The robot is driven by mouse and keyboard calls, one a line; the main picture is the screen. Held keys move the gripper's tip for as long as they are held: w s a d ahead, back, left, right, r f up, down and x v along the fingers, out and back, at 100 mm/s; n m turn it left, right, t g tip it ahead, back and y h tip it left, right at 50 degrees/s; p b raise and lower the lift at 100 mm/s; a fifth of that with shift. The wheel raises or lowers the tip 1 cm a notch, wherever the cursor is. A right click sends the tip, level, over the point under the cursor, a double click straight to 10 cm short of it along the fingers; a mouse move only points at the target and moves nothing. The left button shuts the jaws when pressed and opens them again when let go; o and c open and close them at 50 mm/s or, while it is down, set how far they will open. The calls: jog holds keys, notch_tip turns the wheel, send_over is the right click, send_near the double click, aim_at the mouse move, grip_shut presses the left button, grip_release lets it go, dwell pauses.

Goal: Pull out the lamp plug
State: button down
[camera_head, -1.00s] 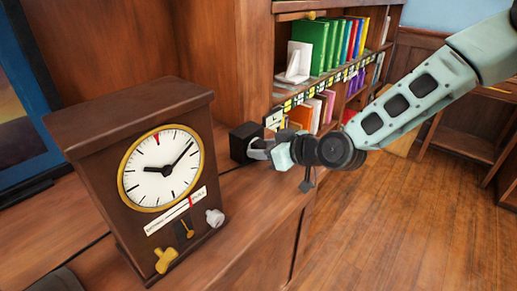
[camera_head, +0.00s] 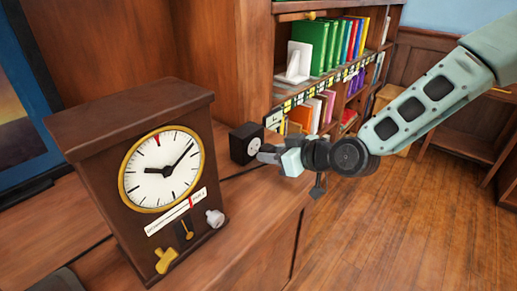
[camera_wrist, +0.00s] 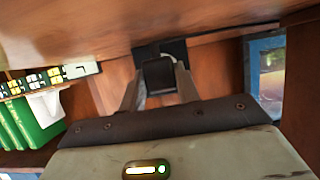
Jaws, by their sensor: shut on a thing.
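A black socket box (camera_head: 246,143) with a pale round socket face stands on the wooden cabinet top, to the right of the clock. My gripper (camera_head: 266,153) is just to the right of this box, with a small gap between them. In the wrist view my gripper (camera_wrist: 158,88) is shut on a dark, blocky plug (camera_wrist: 158,73). The plug is held between both fingers, and the dark socket box (camera_wrist: 177,50) shows behind it. In the head view my fingers hide most of the plug. I cannot see the lamp.
A brown clock (camera_head: 150,185) with knobs stands to the left on the cabinet top (camera_head: 240,215). A bookcase with green books (camera_head: 310,42) and several coloured books is behind. Open wooden floor (camera_head: 390,225) lies to the right.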

jog(key=shift+s+d, duration=1)
jog(key=shift+d, duration=0.3)
